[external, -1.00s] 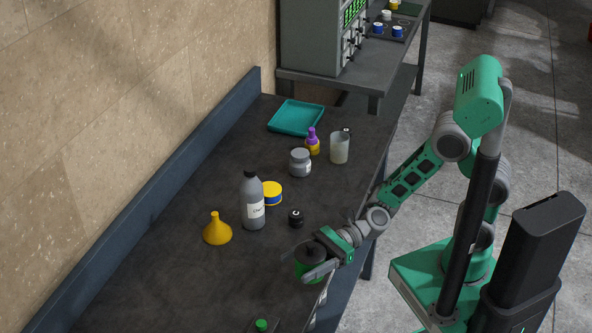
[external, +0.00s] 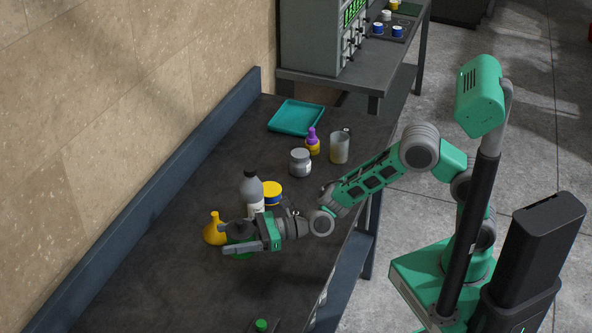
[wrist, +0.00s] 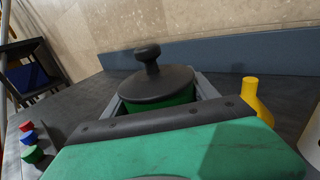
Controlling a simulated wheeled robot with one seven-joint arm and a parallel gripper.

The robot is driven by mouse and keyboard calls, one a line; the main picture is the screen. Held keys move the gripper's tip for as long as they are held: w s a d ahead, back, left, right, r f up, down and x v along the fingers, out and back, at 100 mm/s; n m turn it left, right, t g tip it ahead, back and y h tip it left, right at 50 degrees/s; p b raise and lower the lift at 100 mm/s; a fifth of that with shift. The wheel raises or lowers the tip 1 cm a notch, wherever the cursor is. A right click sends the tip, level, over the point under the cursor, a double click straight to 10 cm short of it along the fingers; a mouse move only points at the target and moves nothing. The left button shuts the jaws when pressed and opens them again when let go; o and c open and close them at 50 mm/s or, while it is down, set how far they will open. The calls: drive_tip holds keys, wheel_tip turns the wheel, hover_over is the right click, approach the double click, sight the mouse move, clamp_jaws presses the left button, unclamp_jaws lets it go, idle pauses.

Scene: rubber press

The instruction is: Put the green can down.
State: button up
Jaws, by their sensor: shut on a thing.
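The green can (external: 240,238), with a dark knobbed lid, is between the fingers of my gripper (external: 243,246), which is shut on it. In the wrist view the can's dark lid (wrist: 157,84) and a strip of green below it show upright between the fingers; my gripper's green body hides the lower part. In the external view the can is over the bench top (external: 180,285), in front of the yellow funnel (external: 214,230). I cannot tell whether its base touches the bench.
A grey bottle (external: 251,189) stands close behind my gripper, with a yellow and blue tin (external: 272,192) beside it. A grey jar (external: 300,162), a purple-topped bottle (external: 312,143), a beaker (external: 339,148) and a teal tray (external: 296,118) stand farther back. The bench's front left is clear.

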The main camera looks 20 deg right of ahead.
drive_tip(key=f, duration=0.2)
drive_tip(key=w+a+f, duration=0.1)
drive_tip(key=f, duration=0.1)
drive_tip(key=a+f, duration=0.1)
drive_tip(key=shift+w+a+f, duration=0.2)
drive_tip(key=shift+f, duration=0.2)
drive_tip(key=shift+f, duration=0.25)
drive_tip(key=o, duration=1.8)
